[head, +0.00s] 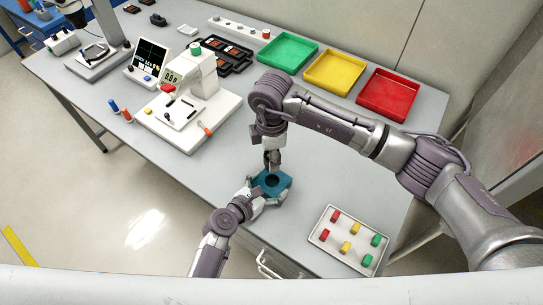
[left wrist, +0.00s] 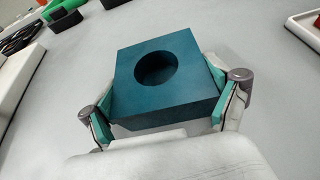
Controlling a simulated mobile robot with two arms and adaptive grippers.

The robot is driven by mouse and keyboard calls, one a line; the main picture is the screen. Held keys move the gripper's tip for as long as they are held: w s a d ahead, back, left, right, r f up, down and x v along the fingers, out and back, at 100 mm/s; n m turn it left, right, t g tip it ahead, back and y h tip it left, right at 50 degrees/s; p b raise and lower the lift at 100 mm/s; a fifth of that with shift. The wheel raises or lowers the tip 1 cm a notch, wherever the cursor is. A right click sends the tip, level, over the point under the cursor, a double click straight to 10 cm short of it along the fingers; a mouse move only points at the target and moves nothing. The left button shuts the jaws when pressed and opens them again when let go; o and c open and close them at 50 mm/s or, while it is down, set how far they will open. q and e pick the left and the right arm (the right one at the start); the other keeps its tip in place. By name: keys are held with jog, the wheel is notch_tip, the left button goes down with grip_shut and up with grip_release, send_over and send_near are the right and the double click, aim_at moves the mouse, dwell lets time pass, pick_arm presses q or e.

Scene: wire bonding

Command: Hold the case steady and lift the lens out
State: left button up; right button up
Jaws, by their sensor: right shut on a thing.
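The case is a dark teal square block (head: 286,186) with a round hole in its top, near the table's front edge. It fills the middle of the left wrist view (left wrist: 195,95), where its hole looks dark and empty. My left gripper (head: 268,193) has a finger against each of two opposite sides of the case; both fingers show in the left wrist view (left wrist: 165,105). My right gripper (head: 272,165) points down above the case's far part and is shut. The lens between its fingertips is too small and hidden to make out clearly.
A white tray (head: 322,239) with several coloured blocks lies right of the case. Green (head: 287,52), yellow (head: 336,71) and red (head: 388,94) bins stand at the back. A white bonding machine (head: 195,95) stands to the left.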

pick_arm(q)
jog(key=shift+o, duration=0.7)
